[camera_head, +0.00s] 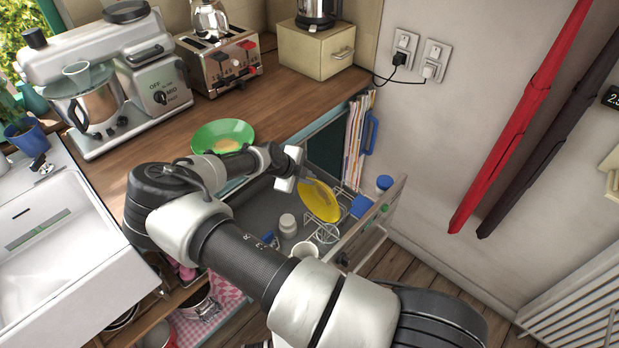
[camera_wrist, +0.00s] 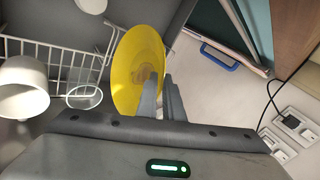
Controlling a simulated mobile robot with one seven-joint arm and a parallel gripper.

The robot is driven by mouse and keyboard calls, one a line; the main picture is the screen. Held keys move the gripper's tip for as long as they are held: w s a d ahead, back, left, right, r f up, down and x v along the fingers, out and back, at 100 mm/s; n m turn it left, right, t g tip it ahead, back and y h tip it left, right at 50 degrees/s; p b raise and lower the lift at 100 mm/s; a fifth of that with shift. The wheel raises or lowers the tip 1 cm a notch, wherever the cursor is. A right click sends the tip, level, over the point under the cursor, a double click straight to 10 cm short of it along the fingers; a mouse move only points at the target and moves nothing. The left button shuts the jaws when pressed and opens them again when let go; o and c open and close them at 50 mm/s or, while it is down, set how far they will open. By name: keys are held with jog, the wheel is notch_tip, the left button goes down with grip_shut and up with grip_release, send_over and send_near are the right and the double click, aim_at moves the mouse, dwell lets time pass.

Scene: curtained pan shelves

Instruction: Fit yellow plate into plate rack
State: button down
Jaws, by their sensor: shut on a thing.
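The yellow plate (camera_head: 319,201) is tilted steeply on edge over the open drawer, and it also shows in the wrist view (camera_wrist: 130,72). My gripper (camera_head: 306,183) is shut on its rim; in the wrist view the two fingers (camera_wrist: 161,92) meet the plate's right side. The white wire plate rack (camera_head: 335,229) is in the drawer, just below and beside the plate. In the wrist view the rack (camera_wrist: 50,46) runs left from the plate, which overlaps its right end. Whether the plate's lower edge sits between the wires cannot be told.
The grey drawer (camera_head: 255,210) also holds a white mug (camera_wrist: 22,90), a white jar (camera_head: 288,224) and blue items (camera_head: 362,206). A glass (camera_wrist: 83,97) stands by the rack. A green plate (camera_head: 222,136) lies on the wooden counter. Upright folders (camera_head: 357,140) stand behind the plate.

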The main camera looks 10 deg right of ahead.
jog(key=shift+r+p, duration=0.15)
jog(key=shift+p, duration=0.15)
jog(key=shift+f+b, duration=1.9)
jog(key=shift+f, duration=2.05)
jog(key=shift+f, duration=0.4)
jog(key=c, duration=1.8)
grip_release()
jog(key=v, duration=1.7)
jog(key=shift+a+r, duration=0.1)
jog(key=shift+r, duration=0.05)
